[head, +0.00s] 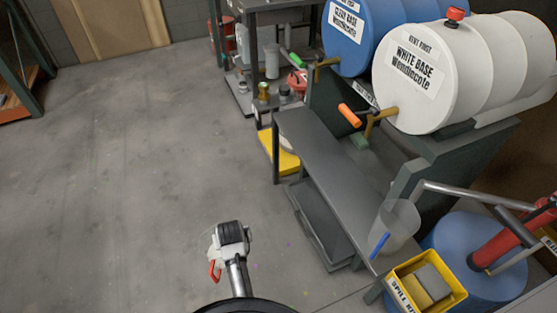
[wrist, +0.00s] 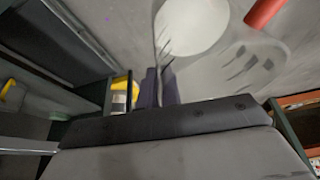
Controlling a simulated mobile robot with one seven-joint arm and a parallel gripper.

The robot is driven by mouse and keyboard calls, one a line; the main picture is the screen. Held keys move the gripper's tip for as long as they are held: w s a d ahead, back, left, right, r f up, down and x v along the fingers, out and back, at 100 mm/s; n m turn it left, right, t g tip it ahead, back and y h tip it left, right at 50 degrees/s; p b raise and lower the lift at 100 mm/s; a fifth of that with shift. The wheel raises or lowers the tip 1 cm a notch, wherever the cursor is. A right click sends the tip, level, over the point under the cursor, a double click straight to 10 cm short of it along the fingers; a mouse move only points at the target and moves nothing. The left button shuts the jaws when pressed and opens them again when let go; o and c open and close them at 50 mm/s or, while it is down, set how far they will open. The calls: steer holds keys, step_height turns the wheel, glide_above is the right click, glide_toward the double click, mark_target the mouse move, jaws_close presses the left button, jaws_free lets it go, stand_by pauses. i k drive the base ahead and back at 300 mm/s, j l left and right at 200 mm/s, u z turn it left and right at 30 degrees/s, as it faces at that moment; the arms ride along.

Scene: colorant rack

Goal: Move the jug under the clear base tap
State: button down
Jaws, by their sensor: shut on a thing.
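My gripper (head: 231,238) is low in the head view over open floor, left of the bench. It appears shut on a whitish translucent jug (head: 214,236) with a red handle (head: 214,270), mostly hidden beneath it. In the wrist view the dark fingers (wrist: 160,88) meet the rim of the jug (wrist: 235,72); its white interior and red handle also show. The clear base drum (head: 345,38) is blue and lies at the top. Its brass tap (head: 322,65) has a green handle and overhangs the far end of the bench. The jug is well apart from this tap.
The white base drum (head: 413,90) and its orange-handled tap (head: 351,115) are nearer. A clear jug with a blue handle (head: 397,222) stands at the near end of the grey bench (head: 325,150). A yellow spill kit (head: 405,270) is at lower right. The left floor is clear.

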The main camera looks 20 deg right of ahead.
mark_target(302, 131)
steer(key=i+j+z, duration=0.5)
steer(key=j, duration=0.2)
steer(key=i+j+z, duration=0.2)
steer(key=j, duration=0.25)
steer(key=i+j+z, duration=0.25)
steer(key=j, duration=0.2)
steer(key=i, duration=0.05)
